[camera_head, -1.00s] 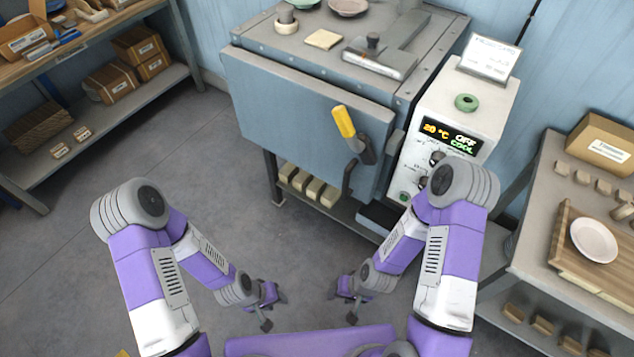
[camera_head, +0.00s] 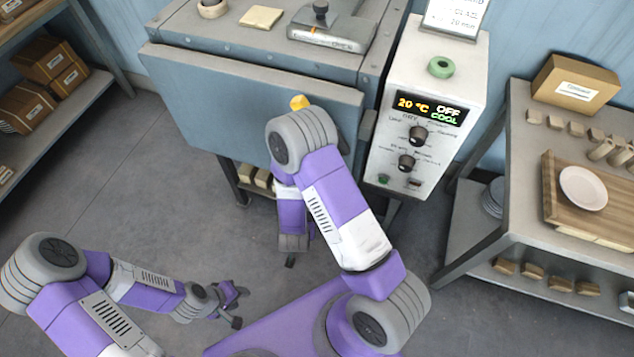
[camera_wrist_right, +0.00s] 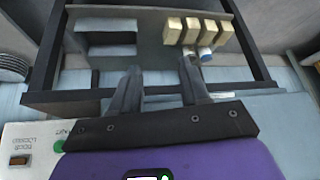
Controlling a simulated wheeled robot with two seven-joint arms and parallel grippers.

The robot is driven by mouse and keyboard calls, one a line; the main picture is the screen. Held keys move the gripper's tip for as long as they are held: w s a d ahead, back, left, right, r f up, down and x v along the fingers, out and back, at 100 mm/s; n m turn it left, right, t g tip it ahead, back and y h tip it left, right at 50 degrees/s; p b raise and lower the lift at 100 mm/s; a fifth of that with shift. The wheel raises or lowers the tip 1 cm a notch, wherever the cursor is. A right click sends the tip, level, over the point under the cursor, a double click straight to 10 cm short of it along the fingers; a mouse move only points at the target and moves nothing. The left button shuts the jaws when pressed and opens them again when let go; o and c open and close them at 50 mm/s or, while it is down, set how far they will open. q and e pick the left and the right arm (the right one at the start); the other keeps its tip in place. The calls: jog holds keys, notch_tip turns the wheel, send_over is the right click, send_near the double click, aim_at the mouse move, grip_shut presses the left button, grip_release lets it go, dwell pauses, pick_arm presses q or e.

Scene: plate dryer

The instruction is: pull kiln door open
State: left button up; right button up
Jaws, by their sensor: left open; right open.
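The kiln (camera_head: 225,45) stands at the upper middle in the head view. Its blue-grey front door (camera_head: 215,105) looks shut. Only the top of the yellow handle (camera_head: 299,102) shows; my right arm hides the rest. My right gripper points down in front of the door, mostly hidden by its own arm in the head view. In the right wrist view the right gripper (camera_wrist_right: 160,85) is open, with nothing seen between its fingers, over the kiln's lower stand. My left gripper (camera_head: 238,306) is open and empty over the floor at the lower left.
The control box (camera_head: 425,120), reading 20 °C, OFF and COOL, stands right of the door. Pale blocks (camera_wrist_right: 195,33) lie on the shelf below the kiln. A bench (camera_head: 525,215) with a plate (camera_head: 583,188) is at the right. Floor at left is clear.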

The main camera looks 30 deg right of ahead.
jog(key=w+d+r+m+t+h+b, duration=0.1)
jog(key=d+r+m+t+h+b, duration=0.15)
jog(key=r+h, duration=0.35)
jog(key=w+d+r+m+t+h+b, duration=0.1)
jog(key=r+m+h+b, duration=0.25)
jog(key=r+h, duration=0.3)
jog(key=x, duration=0.2)
jog(key=b+x, duration=0.1)
jog(key=x, duration=0.2)
jog(key=b+x, duration=0.1)
jog(key=x, duration=0.1)
jog(key=shift+w+d+f, duration=0.15)
jog(key=shift+w+f, duration=0.05)
jog(key=shift+f, duration=0.15)
pick_arm(q)
notch_tip(320, 180, down, 10)
jog(key=shift+r, duration=0.25)
jog(key=shift+w, duration=0.1)
pick_arm(e)
grip_shut()
